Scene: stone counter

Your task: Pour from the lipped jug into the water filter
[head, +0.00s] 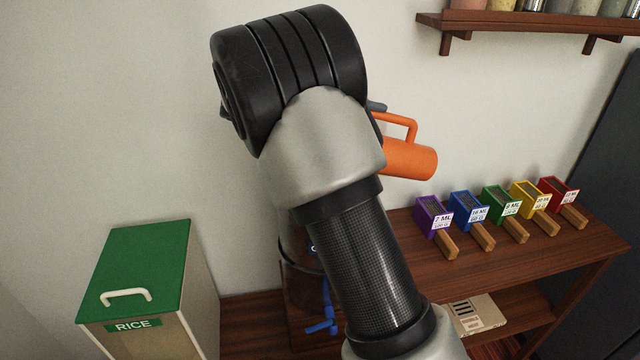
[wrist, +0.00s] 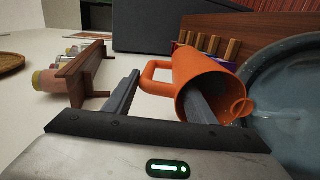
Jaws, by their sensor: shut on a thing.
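The orange lipped jug (head: 411,158) lies tipped well over in the head view, handle up and base to the right; my arm hides its mouth. In the wrist view the jug (wrist: 205,72) shows its open mouth, with the lip at the edge of the water filter's round opening (wrist: 258,62). A pale streak shows on the liquid near the lip. My gripper (wrist: 162,80) is shut on the jug, one finger beside the handle and one showing inside the mouth. In the head view the filter (head: 300,268), dark with a blue tap, is partly hidden behind my arm.
Several coloured scoop boxes (head: 485,228) with wooden handles stand on the wooden shelf unit (head: 535,255) at right. A rice bin (head: 140,270) with a green lid stands at left. A wall shelf (head: 530,25) with jars hangs at upper right.

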